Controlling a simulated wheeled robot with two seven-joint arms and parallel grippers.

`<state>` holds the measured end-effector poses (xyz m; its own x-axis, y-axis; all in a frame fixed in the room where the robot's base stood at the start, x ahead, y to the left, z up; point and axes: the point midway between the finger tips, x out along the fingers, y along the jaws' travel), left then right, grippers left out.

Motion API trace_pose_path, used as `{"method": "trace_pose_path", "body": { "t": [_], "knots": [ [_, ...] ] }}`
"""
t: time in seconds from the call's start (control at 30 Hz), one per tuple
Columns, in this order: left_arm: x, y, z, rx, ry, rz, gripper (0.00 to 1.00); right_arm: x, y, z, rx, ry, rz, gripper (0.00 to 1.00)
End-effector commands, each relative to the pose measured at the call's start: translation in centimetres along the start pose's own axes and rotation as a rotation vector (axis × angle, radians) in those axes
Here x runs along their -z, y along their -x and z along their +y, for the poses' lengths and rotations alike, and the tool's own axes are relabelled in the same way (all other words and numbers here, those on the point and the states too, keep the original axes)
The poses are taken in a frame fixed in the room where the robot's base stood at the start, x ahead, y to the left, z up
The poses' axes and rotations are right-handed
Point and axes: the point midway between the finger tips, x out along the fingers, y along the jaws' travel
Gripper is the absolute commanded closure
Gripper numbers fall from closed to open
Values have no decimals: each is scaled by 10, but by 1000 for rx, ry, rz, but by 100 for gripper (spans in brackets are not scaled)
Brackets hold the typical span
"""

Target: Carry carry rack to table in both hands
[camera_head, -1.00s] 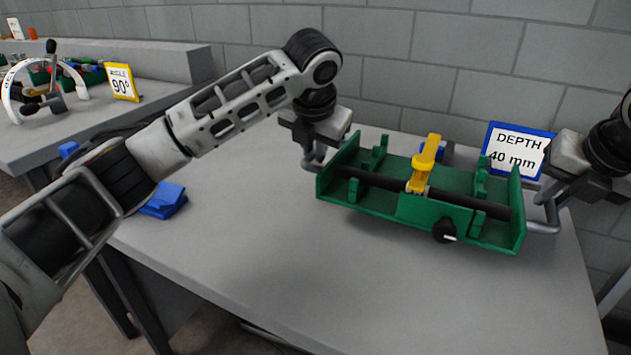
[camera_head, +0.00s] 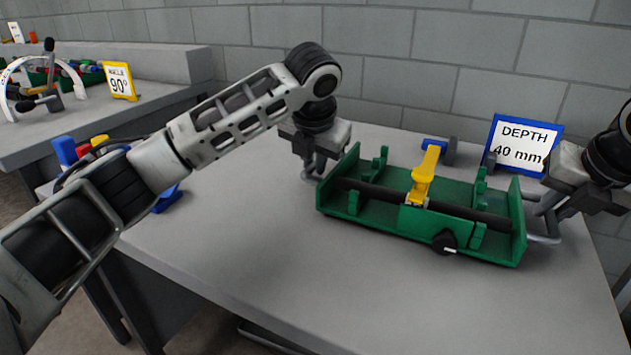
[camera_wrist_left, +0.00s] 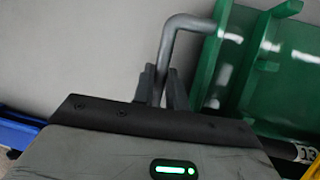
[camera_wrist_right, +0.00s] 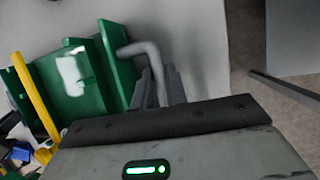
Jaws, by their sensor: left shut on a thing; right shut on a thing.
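The green carry rack (camera_head: 395,219) is over the right part of the grey table (camera_head: 260,240), close to its top; whether it touches is hard to tell. It holds a dark rod (camera_head: 370,191) and a yellow clamp-like part (camera_head: 424,176), and a black knob (camera_head: 444,242) is on its front. My left gripper (camera_head: 314,172) is shut on the grey handle at the rack's left end; the left wrist view shows this handle (camera_wrist_left: 172,45) between the fingers. My right gripper (camera_head: 545,207) is shut on the right-end handle, also seen in the right wrist view (camera_wrist_right: 150,58).
A blue-framed "DEPTH 40 mm" sign (camera_head: 522,146) stands behind the rack, with a blue and grey part (camera_head: 440,150) near it. Blue, red and yellow items sit at the table's left side behind my left arm. The front middle is clear.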

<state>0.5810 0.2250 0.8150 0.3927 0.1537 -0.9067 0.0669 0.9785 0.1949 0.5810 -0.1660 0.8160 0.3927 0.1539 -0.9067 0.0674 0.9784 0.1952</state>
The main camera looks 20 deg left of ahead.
Motion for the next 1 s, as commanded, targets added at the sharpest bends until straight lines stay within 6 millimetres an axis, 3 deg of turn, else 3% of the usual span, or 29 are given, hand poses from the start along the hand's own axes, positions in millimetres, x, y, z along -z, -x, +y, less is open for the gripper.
{"method": "trace_pose_path", "body": {
  "t": [0.17,0.2,0.23,0.27,0.63,1.0],
  "knots": [
    [4,-11,-2,-1,2,-5,100,4,-11,-3,-1,-2,-6,100],
    [4,-10,-1,-2,1,1,75,4,-9,-3,2,-2,-1,75],
    [4,-9,-1,-2,1,1,66,4,-9,-3,2,-2,0,66],
    [4,-9,-1,-2,1,1,64,4,-9,-3,2,-2,0,64],
    [3,-2,-2,0,0,-2,64,4,-9,-2,0,0,0,64],
    [3,71,-2,0,1,-5,64,4,-9,-2,0,0,0,64]
  ]
}}
